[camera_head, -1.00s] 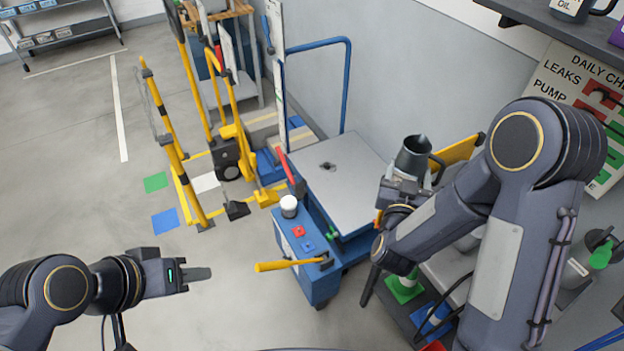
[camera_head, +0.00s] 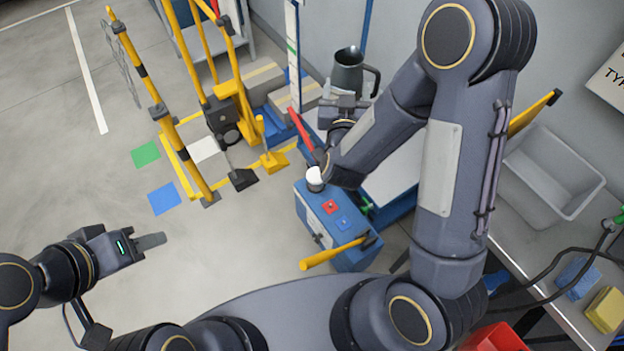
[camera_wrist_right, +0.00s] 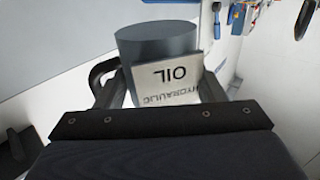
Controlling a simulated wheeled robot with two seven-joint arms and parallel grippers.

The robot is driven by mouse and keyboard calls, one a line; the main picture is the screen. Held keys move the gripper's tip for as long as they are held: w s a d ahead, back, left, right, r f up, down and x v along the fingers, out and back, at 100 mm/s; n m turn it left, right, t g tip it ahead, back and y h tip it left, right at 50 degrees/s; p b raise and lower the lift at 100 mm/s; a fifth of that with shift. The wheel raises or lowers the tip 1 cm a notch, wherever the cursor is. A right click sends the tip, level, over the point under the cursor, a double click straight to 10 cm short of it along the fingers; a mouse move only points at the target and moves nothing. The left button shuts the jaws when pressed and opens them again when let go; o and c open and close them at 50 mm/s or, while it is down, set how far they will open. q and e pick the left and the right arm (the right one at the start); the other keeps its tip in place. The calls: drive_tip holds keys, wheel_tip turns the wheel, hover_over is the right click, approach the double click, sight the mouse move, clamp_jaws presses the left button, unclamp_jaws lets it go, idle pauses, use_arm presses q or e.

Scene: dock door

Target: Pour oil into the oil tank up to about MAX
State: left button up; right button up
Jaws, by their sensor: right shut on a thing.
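A dark grey jug (camera_head: 347,75) with a side handle is held upright at the upper middle of the head view. In the right wrist view the jug (camera_wrist_right: 155,42) shows a white label reading HYDRAULIC OIL, upside down. My right gripper (camera_head: 348,103) is shut on the jug. A blue unit (camera_head: 318,212) with a white round cap (camera_head: 314,180), red and blue panels and a yellow lever stands below the jug in the picture. I cannot see an oil level or MAX mark. My left gripper (camera_head: 150,242) is empty over the floor; its finger gap is not clear.
The grey lift platform (camera_head: 397,172) is partly hidden behind my right arm. Yellow rails (camera_head: 172,145) stand left of the blue unit. A bench with a grey bin (camera_head: 548,175) and a yellow block (camera_head: 605,310) is at right. The floor at left is open.

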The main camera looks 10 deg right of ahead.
drive_tip(key=d+f+h+b, duration=0.1)
drive_tip(key=d+f+b, duration=0.1)
drive_tip(key=f+b, duration=1.5)
drive_tip(key=d+f+m+b, duration=0.1)
drive_tip(key=f+b, duration=1.7)
drive_tip(key=b, duration=1)
drive_tip(key=shift+s+d+g+h, duration=0.2)
drive_tip(key=shift+d+g+h, duration=0.1)
drive_tip(key=shift+d+h, duration=0.1)
drive_tip(key=shift+f, duration=0.1)
drive_tip(key=shift+w+a+f+n+g+h+p, duration=0.2)
drive_tip(key=shift+w+a+f+n+g+p, duration=0.35)
drive_tip(key=shift+n+p, duration=1.25)
drive_tip(key=shift+w+a+f+n+g+h+p, duration=0.1)
drive_tip(key=shift+a+f+n+g+h+p, duration=0.15)
drive_tip(key=shift+n+g+p, duration=1.05)
drive_tip(key=shift+w+a+f+n+g+h+p, duration=0.15)
drive_tip(key=shift+w+a+f+n+p, duration=0.2)
drive_tip(key=shift+n+p, duration=1.9)
drive_tip(key=shift+a+r+n, duration=0.1)
drive_tip(key=shift+r+n, duration=0.1)
drive_tip(key=shift+n, duration=0.25)
